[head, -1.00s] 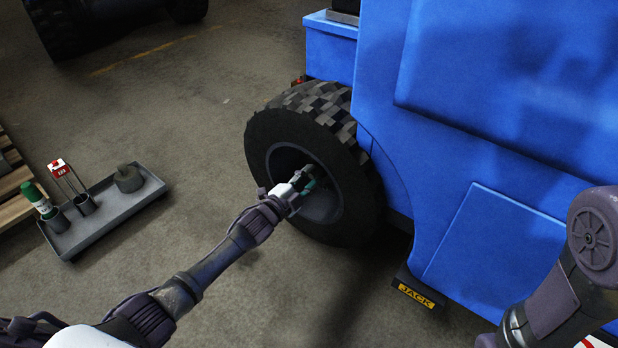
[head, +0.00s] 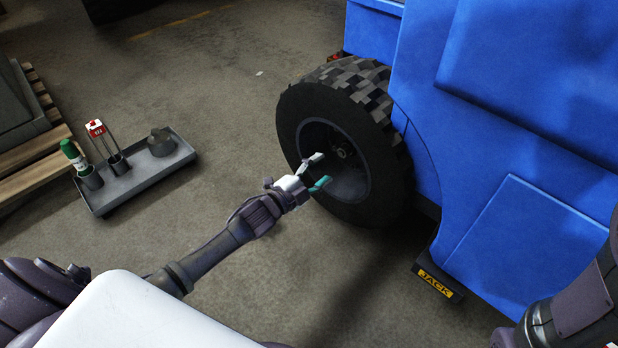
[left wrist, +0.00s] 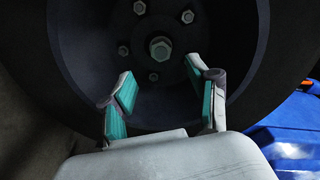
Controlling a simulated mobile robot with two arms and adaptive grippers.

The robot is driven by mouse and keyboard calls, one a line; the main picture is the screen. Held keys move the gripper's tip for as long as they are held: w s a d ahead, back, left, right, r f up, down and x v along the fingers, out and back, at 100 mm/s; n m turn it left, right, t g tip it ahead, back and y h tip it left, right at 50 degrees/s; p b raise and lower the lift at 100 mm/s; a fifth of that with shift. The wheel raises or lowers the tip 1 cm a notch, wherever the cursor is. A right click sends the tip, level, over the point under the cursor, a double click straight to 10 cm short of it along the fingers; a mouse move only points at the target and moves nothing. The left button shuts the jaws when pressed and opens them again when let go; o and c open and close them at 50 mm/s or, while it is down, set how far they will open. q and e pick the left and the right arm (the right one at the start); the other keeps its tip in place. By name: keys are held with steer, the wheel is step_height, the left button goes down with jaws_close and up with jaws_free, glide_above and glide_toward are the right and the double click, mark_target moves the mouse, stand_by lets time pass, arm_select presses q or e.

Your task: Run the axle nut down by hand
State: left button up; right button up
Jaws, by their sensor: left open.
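The wheel (head: 345,140) of the blue vehicle has a knobbly black tyre and a dark recessed rim. The axle nut (left wrist: 160,48) sits at the hub centre in the left wrist view, with several smaller wheel bolts around it. In the head view the hub (head: 342,152) is small and dark. My left gripper (head: 324,170) is open and empty in front of the rim, apart from the nut. In the left wrist view its teal-padded fingers (left wrist: 160,76) spread below and to either side of the nut. My right gripper is out of frame.
A grey tray (head: 143,182) on the floor at left holds a green-capped bottle (head: 73,154), a red-and-white tagged item (head: 96,128) and a grey weight (head: 161,143). The blue body (head: 500,130) stands right of the wheel, above a JACK-labelled block (head: 436,283). Floor between tray and wheel is clear.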

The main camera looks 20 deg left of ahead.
arm_select(q)
steer(key=shift+v, duration=2.3)
